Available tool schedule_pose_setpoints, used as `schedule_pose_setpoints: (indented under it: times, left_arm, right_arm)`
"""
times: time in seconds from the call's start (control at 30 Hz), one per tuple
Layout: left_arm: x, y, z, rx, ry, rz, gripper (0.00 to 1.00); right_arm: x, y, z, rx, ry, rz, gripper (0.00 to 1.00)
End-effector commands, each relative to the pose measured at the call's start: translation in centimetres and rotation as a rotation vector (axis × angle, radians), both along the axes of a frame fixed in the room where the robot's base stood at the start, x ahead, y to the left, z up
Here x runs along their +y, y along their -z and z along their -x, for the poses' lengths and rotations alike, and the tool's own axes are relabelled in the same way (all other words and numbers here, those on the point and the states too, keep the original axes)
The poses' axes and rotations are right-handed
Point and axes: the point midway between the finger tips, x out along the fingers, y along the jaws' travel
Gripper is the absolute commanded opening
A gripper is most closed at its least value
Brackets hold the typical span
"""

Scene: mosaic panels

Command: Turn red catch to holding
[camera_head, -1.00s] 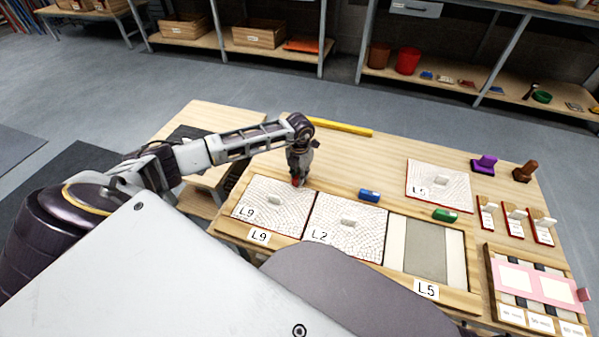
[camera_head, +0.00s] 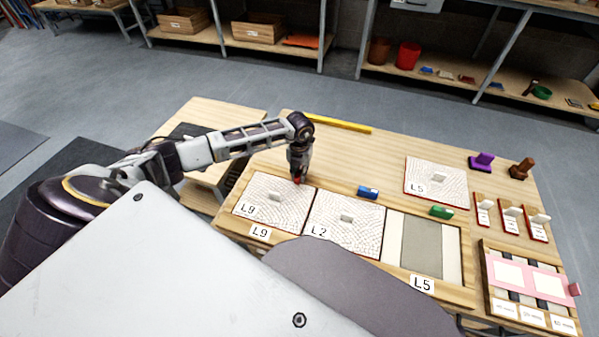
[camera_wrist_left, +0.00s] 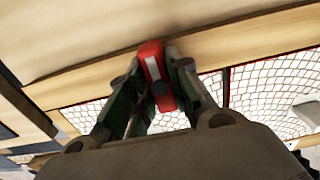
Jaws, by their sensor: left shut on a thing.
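The red catch (camera_wrist_left: 156,75) sits on the wooden frame at the top edge of the L9 panel (camera_head: 262,205). In the head view only a bit of the red catch (camera_head: 297,181) shows under my fingers. My left gripper (camera_head: 298,175) points down at it. In the left wrist view its fingers (camera_wrist_left: 158,90) are shut on the catch, one on each side. The catch lies across the frame edge, with one end towards the panel. My right gripper is not in view.
The L2 panel (camera_head: 345,228) lies beside L9, with a blue catch (camera_head: 368,192) above it. A green catch (camera_head: 441,211) is above the empty L5 bay (camera_head: 422,247). The loose L5 panel (camera_head: 437,174) lies behind. A yellow bar (camera_head: 340,125) lies at the back edge.

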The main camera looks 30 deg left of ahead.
Motion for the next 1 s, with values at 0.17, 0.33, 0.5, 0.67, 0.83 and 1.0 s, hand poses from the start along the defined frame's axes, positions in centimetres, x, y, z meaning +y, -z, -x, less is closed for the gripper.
schedule_pose_setpoints:
  times: [0.17,0.33,0.5,0.67,0.83,1.0]
  left_arm:
    - [0.0,-0.1,-0.1,-0.003,-0.002,0.0,0.39]
    - [0.0,0.0,-0.1,-0.002,-0.001,0.0,0.41]
    - [0.0,-0.1,0.0,-0.001,-0.001,0.001,0.41]
    - [0.0,-0.5,-0.1,-0.002,0.0,0.0,0.41]
    - [0.0,-1.9,-0.1,-0.003,-0.001,0.0,0.41]
    - [0.1,-4.1,-0.1,-0.004,-0.001,0.0,0.41]
  right_arm:
    - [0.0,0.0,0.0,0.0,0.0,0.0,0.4]
    - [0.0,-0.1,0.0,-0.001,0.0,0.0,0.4]
    - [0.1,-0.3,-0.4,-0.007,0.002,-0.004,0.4]
    - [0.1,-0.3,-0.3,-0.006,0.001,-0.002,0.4]
    - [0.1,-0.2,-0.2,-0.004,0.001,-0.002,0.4]
    - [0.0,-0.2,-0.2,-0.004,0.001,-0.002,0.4]
